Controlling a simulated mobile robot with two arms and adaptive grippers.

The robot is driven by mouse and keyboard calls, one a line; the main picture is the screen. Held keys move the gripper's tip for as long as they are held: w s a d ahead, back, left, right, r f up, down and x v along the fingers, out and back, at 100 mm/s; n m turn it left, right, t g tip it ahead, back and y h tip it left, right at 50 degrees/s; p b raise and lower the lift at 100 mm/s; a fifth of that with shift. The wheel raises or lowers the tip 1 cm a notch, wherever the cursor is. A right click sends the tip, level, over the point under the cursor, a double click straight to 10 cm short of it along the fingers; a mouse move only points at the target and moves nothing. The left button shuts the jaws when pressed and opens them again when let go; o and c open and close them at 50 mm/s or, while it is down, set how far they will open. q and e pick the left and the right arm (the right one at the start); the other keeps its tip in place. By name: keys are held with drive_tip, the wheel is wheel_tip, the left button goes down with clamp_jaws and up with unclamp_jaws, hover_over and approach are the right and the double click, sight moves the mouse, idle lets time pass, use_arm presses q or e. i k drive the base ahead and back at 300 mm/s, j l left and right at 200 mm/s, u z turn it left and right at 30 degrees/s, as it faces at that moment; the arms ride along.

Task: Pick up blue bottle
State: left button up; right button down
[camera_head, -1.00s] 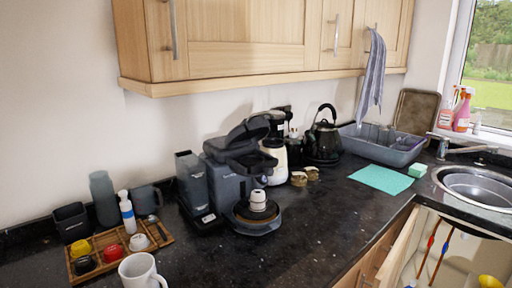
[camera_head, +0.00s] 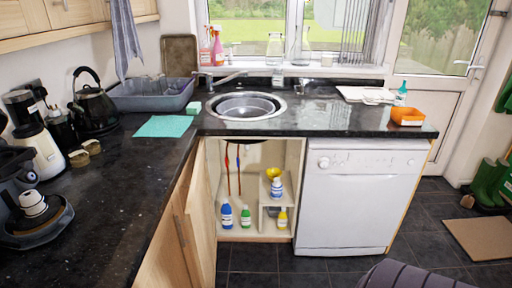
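A blue bottle (camera_head: 227,216) with a white label stands on the floor of the open cupboard under the sink, at its left side. A green-capped bottle (camera_head: 245,217) stands close to its right. A white bottle with a blue label (camera_head: 277,188) stands on a small raised shelf farther right, below a yellow funnel-like item (camera_head: 273,173). A yellow bottle (camera_head: 282,219) stands beneath that shelf. Neither of my grippers is in view.
The open cupboard door (camera_head: 202,225) borders the opening on the left. A white dishwasher (camera_head: 348,197) stands to its right. Red and blue pipes hang inside the cupboard. Dark floor tiles (camera_head: 300,268) lie clear in front. A dark striped object (camera_head: 410,275) fills part of the bottom right.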

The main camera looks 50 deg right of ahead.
sight(226, 210)
drive_tip(key=i+l+z, duration=0.1)
drive_tip(key=l+z, duration=0.35)
drive_tip(key=i+l+z, duration=0.15)
drive_tip(key=z, duration=0.25)
drive_tip(key=i+l+z, duration=0.1)
drive_tip(key=i+l, duration=0.2)
drive_tip(key=l, duration=0.2)
drive_tip(key=i+l, duration=0.3)
drive_tip(key=l, duration=0.15)
drive_tip(key=i+l+z, duration=0.15)
drive_tip(key=i+l, duration=0.15)
drive_tip(key=l, duration=0.15)
